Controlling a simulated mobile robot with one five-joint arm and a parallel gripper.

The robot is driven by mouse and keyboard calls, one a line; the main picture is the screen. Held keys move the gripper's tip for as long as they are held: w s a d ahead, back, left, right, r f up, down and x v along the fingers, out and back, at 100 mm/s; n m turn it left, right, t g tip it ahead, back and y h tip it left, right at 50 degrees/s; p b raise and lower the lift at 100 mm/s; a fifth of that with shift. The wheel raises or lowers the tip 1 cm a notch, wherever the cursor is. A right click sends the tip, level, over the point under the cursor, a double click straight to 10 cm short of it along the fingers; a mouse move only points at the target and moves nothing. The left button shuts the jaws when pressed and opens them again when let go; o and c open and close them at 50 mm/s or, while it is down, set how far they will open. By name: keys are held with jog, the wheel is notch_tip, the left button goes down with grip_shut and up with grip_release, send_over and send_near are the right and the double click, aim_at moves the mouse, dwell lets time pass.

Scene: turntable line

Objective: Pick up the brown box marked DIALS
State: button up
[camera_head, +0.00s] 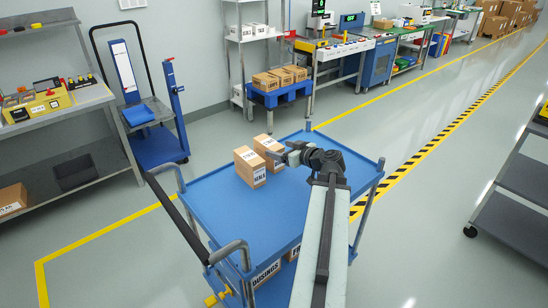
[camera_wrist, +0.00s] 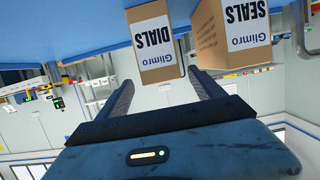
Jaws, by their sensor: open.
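The brown DIALS box (camera_wrist: 155,50) shows upside down in the wrist view, its white label facing me, between and just beyond my fingertips. My gripper (camera_wrist: 160,76) is open and empty, with a finger towards either side of the box and a small gap ahead. In the head view the box behind (camera_head: 267,144) appears to be the DIALS one; its label is not readable there. My gripper (camera_head: 278,156) is just right of it, hiding part of it. Both are over the blue cart top (camera_head: 285,210).
A brown SEALS box (camera_wrist: 232,40) stands close beside the DIALS box; in the head view it is the nearer box (camera_head: 248,168). The cart's front and right top are clear. More boxes lie on the cart's lower shelf.

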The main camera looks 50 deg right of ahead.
aim_at(273, 147)
jog(key=b+x, duration=0.1)
jog(key=x, duration=0.4)
jog(key=shift+w+f+b, duration=0.1)
jog(key=shift+f+b, duration=0.05)
jog(key=shift+b, duration=0.15)
jog(key=shift+c, duration=0.4)
grip_shut()
notch_tip(273, 147, up, 11)
jog(key=p, duration=1)
jog(key=shift+f, duration=0.25)
